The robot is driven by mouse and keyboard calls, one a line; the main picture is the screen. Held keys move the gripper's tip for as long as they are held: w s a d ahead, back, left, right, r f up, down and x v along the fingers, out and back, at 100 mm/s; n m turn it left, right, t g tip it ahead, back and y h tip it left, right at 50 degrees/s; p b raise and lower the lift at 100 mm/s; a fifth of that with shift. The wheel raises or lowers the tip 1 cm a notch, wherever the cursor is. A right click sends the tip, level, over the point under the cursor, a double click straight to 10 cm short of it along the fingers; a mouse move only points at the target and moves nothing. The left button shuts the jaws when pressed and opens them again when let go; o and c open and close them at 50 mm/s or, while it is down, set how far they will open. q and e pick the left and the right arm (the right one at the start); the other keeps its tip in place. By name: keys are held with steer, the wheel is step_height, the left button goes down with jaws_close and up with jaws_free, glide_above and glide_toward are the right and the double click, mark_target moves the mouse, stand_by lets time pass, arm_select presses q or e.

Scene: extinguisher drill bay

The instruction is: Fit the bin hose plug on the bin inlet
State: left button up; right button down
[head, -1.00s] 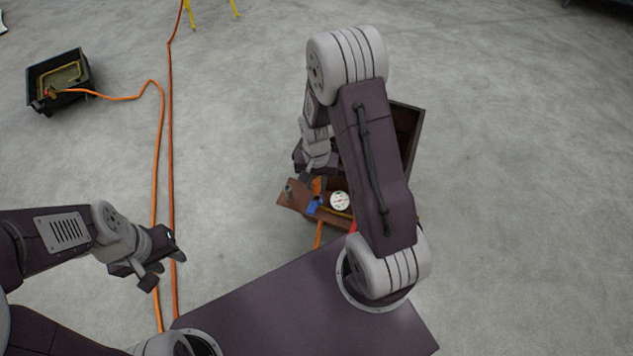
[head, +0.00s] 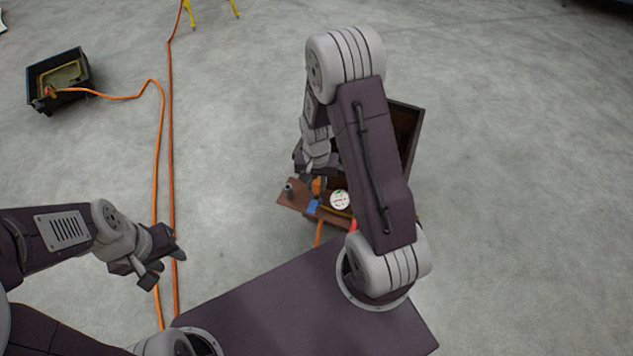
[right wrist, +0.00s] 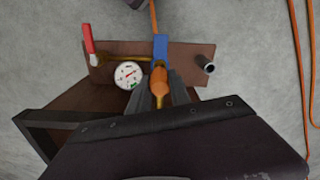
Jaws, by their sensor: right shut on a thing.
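My right gripper (right wrist: 160,98) is shut on an orange plug-like piece (right wrist: 159,78) with a brass end, over the brown panel. In the head view my right gripper (head: 308,180) is partly hidden by its arm. A blue block (right wrist: 161,48) sits just beyond the orange piece; whether they touch is unclear. A dark pipe stub (right wrist: 208,67) stands on the panel, to the right of the jaws. A black bin (head: 62,98) stands far left, with an orange hose running to a brass and red fitting (head: 47,92). My left gripper (head: 165,264) is open and empty.
The brown panel (right wrist: 195,50) also carries a round white gauge (right wrist: 128,75) and a red lever (right wrist: 88,38). A brown open box (head: 405,125) is behind my right arm. Orange hoses (head: 172,150) cross the floor. Yellow legs (head: 190,14) stand at the back.

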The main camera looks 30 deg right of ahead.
steer(key=shift+f, duration=0.15)
steer(key=shift+f+b, duration=0.75)
steer(key=shift+f, duration=0.3)
steer(key=shift+r+p, duration=0.1)
steer(key=shift+p, duration=0.2)
steer(key=shift+f+b, duration=0.6)
steer(key=shift+f, duration=0.3)
stand_by(0.6)
steer(key=c, duration=1.1)
jaws_free()
steer(key=shift+r, duration=0.1)
